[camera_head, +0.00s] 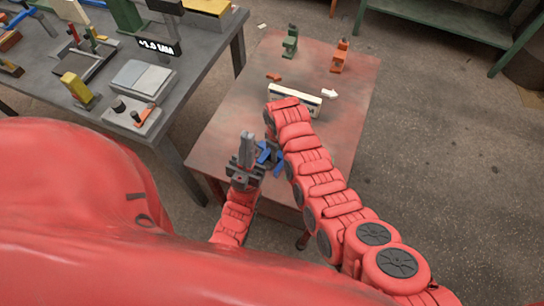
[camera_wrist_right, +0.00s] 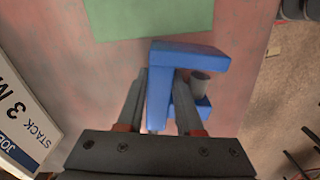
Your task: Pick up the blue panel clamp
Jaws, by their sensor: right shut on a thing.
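The blue panel clamp (camera_head: 277,163) is at the near part of the reddish table, partly hidden by gripper parts in the head view. In the right wrist view, the blue clamp (camera_wrist_right: 190,57) has a long bar, a side arm and a grey round knob. My right gripper (camera_wrist_right: 160,85) has one finger on each side of its blue upright and is shut on it. I cannot tell whether the clamp touches the table. My left gripper (camera_head: 247,137) stands upright just left of the clamp, with nothing visible in it; its finger gap is unclear.
A green clamp (camera_head: 290,42) and an orange clamp (camera_head: 339,56) stand at the table's far end. A white sign (camera_head: 295,98) is mid-table, beside my right arm. A green patch (camera_wrist_right: 150,18) lies beyond the clamp. A grey bench (camera_head: 185,80) with tools stands left.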

